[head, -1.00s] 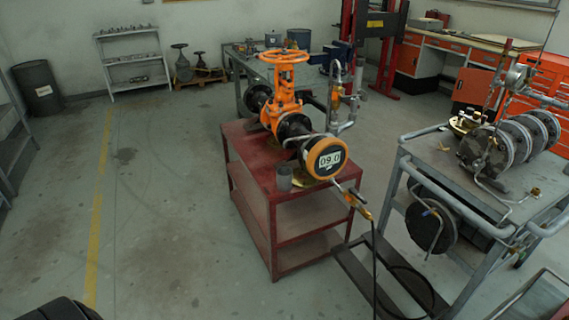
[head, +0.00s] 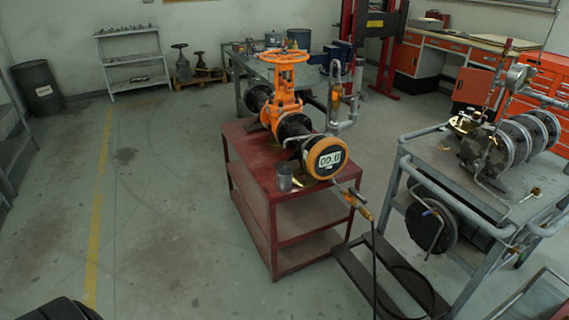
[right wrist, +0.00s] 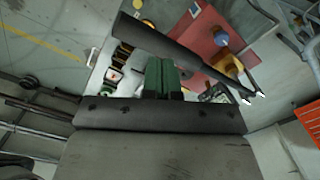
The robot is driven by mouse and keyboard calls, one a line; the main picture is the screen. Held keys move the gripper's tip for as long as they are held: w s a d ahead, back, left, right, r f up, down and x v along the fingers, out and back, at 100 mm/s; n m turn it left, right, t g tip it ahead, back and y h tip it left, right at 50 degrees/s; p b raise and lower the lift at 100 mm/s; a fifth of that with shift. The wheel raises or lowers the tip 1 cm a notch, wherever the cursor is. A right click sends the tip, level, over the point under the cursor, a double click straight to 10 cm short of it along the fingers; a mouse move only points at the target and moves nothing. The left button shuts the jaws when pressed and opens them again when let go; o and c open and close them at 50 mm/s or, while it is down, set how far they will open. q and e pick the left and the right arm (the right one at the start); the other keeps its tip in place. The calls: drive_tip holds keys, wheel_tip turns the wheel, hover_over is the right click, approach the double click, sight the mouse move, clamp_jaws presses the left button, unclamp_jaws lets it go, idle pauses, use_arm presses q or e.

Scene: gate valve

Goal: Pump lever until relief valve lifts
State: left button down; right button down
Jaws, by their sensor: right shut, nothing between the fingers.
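In the head view an orange gate valve (head: 283,95) with a handwheel (head: 284,56) lies between black flanges on a red table (head: 255,167). An orange-rimmed round display (head: 328,158) on its near end seems to read 00.0. Grey pipework (head: 337,100) with a small orange part rises behind it; I cannot tell whether this is the relief valve. No pump lever can be made out for certain. In the right wrist view my right gripper (right wrist: 164,62) shows two green fingers shut together, empty. A dark tapered bar (right wrist: 180,50) crosses near its fingertips; contact is unclear. My left gripper is out of view.
A grey cart (head: 408,158) with flanged parts stands on the right. A yellow fitting and black hose (head: 374,265) hang off the red table's near right corner, by a dark floor frame (head: 400,285).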

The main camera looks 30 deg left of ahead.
wheel_tip(320, 180, down, 13)
drive_tip(key=b, duration=0.9)
wheel_tip(320, 180, up, 11)
drive_tip(key=p, duration=0.7)
drive_tip(key=shift+r, duration=0.1)
wheel_tip(320, 180, up, 5)
drive_tip(key=p, duration=0.3)
drive_tip(key=shift+p, duration=0.3)
drive_tip(key=shift+a+f, duration=0.1)
drive_tip(key=shift+f, duration=0.1)
